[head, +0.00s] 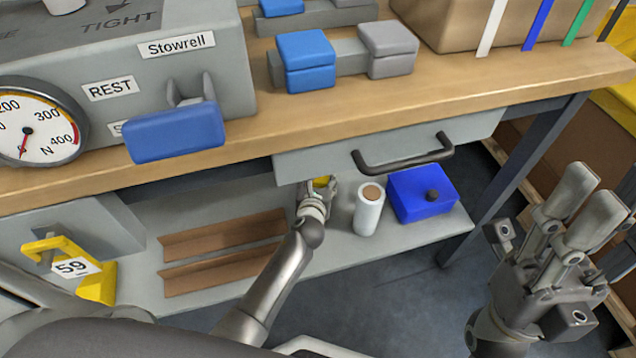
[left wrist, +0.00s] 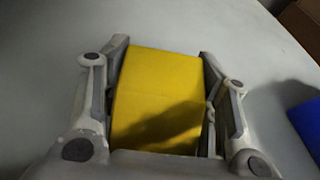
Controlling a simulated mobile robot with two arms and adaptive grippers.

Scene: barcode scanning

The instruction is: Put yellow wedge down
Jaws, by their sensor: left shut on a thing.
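The yellow wedge (left wrist: 158,95) sits between the fingers of my left gripper (left wrist: 165,100) in the left wrist view, with the grey shelf surface behind it. In the head view, my left gripper (head: 318,192) is at the lower shelf, below the drawer. Only a small yellow part of the wedge (head: 322,182) shows there; the rest is hidden by the gripper and drawer. I cannot tell whether the wedge touches the shelf. My right gripper (head: 560,215) is raised at the right with its fingers apart, holding nothing.
On the lower shelf (head: 335,250), a white roll (head: 368,212) and a blue box (head: 424,190) stand right of the left gripper, and brown angled strips (head: 222,250) lie left. A drawer with a dark handle (head: 402,160) overhangs it. A yellow bracket tagged 59 (head: 95,285) is at far left.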

